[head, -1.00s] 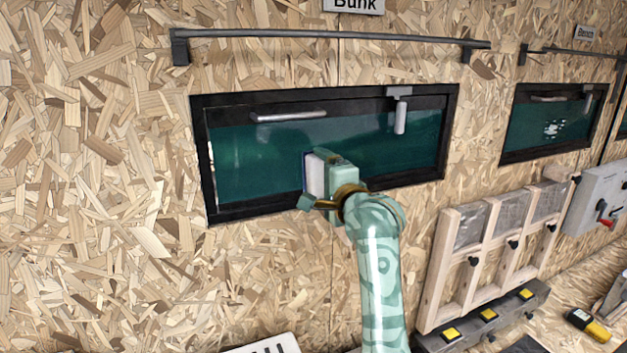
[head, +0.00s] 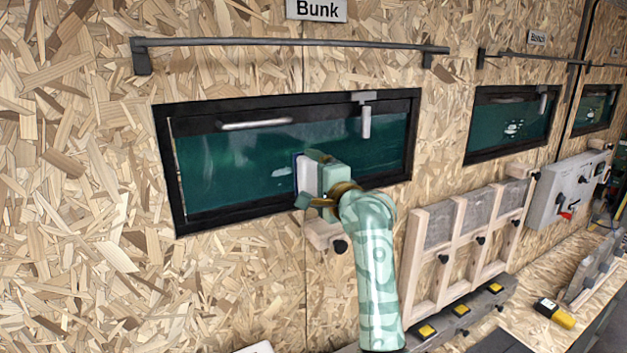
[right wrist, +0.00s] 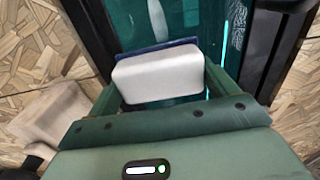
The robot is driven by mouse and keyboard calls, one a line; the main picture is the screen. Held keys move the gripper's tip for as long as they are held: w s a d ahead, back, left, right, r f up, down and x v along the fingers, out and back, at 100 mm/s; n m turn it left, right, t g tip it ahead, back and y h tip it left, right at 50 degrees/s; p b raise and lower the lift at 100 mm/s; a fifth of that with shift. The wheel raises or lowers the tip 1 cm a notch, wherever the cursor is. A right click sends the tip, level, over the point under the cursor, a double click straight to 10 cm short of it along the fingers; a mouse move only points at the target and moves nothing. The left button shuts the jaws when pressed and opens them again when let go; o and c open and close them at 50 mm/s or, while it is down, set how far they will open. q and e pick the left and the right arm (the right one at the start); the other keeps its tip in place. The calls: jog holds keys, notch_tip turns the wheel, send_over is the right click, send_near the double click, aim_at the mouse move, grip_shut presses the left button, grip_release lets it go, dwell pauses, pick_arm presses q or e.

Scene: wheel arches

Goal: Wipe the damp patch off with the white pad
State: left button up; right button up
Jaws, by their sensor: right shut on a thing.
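The white pad (right wrist: 158,75) with a dark blue face is held between the fingers of my right gripper (right wrist: 165,85) in the right wrist view. In the head view the pad (head: 304,174) stands upright at the lower right half of the window under the "Bunk" sign, and my right gripper (head: 322,180) is around it. Whether the pad touches the glass I cannot tell. The dark green window pane (head: 230,165) carries faint pale marks (head: 279,173) just left of the pad; these may be the damp patch. Part of the pane is hidden behind my gripper. My left gripper is not in view.
The window has a black frame (head: 180,222), a grey handle (head: 254,123) and a latch (head: 366,118). A rail (head: 290,42) runs above it. A wooden block (head: 322,235) sits below. To the right are a wooden rack (head: 465,235) and a grey control box (head: 568,190).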

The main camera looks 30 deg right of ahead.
jog(key=shift+w+a+f, duration=0.1)
jog(key=shift+w+a, duration=0.05)
jog(key=shift+a, duration=1.85)
jog(key=shift+w+a, duration=0.1)
jog(key=shift+a, duration=1.85)
jog(key=shift+d, duration=0.1)
